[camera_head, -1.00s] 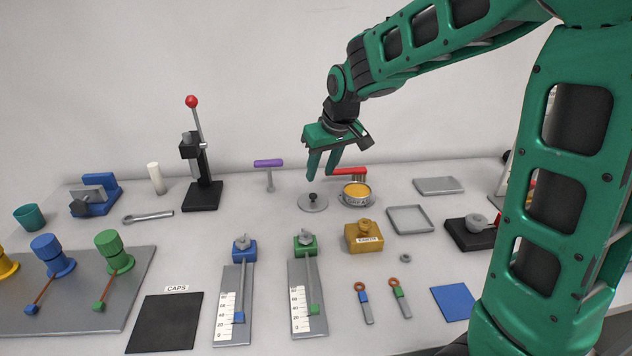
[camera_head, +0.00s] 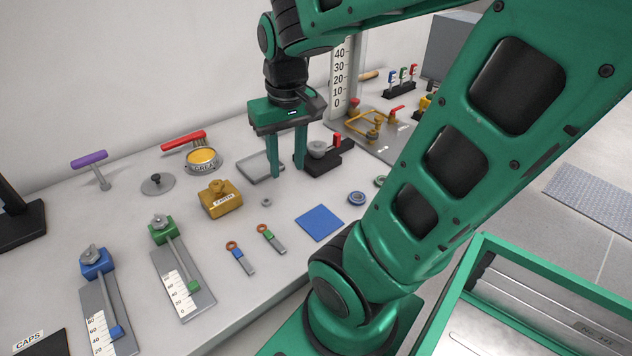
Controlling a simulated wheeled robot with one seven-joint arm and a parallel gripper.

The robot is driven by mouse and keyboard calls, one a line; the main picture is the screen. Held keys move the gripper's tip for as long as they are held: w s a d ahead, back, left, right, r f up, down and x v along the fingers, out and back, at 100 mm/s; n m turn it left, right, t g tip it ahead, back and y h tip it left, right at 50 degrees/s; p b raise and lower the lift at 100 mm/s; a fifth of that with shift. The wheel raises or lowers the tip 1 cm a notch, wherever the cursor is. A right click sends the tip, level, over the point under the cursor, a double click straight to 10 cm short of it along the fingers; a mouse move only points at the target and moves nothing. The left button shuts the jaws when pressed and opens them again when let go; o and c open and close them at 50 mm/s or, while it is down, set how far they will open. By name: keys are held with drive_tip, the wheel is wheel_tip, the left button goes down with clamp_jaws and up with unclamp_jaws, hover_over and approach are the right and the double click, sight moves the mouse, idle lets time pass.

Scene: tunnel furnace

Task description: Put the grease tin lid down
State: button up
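The grease tin lid (camera_head: 158,184), a grey disc with a dark knob, lies flat on the table beside the grease tin. The grease tin (camera_head: 203,162) is open, labelled on its side, and shows yellow grease inside. My gripper (camera_head: 288,172) points down with its two green fingers apart and nothing between them. It is to the right of the tin and lid, in front of part of a grey tray (camera_head: 250,168). I cannot tell whether its fingertips touch anything.
A red-handled tool (camera_head: 183,140) is behind the tin and a brass block (camera_head: 218,199) in front. A black-based device (camera_head: 330,160) stands right of my gripper. A blue square (camera_head: 319,223) lies nearer the front edge. A green-framed bin (camera_head: 475,265) is at lower right.

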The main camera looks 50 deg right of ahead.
drive_tip(key=s+f+m+g, duration=0.1)
drive_tip(key=s+f+m, duration=0.1)
drive_tip(key=s, duration=0.7)
drive_tip(key=shift+d+y, duration=0.25)
drive_tip(key=shift+y, duration=0.05)
drive_tip(key=shift+w+f, duration=0.2)
drive_tip(key=shift+w, duration=0.45)
